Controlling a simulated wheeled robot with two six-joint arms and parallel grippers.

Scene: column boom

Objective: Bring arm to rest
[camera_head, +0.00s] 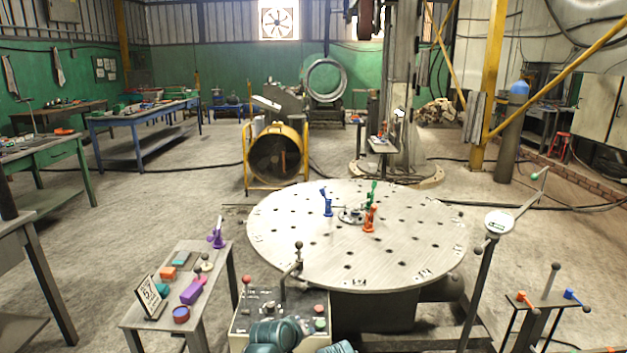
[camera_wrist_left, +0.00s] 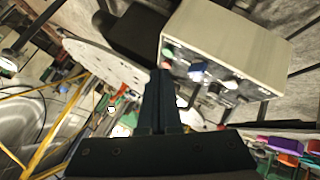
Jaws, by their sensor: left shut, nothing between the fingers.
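My left gripper (camera_wrist_left: 163,78) is dark, and in the left wrist view its two fingers lie together with nothing between them. It points toward a pale control box (camera_wrist_left: 230,45); I cannot tell the distance between them. In the head view the control box (camera_head: 245,323) stands at the bottom middle, with knobs, buttons and a lever on top. Teal arm parts of mine (camera_head: 274,336) cover some of its front, and the left fingertips are not clear there. My right gripper is not in view.
A round plate table (camera_head: 310,255) with holes and several coloured clamps is beyond the box. A small side table (camera_head: 205,290) with coloured items is left. A post with a round dial (camera_head: 499,222) and a clamp stand (camera_head: 540,299) are right. Open floor lies beyond.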

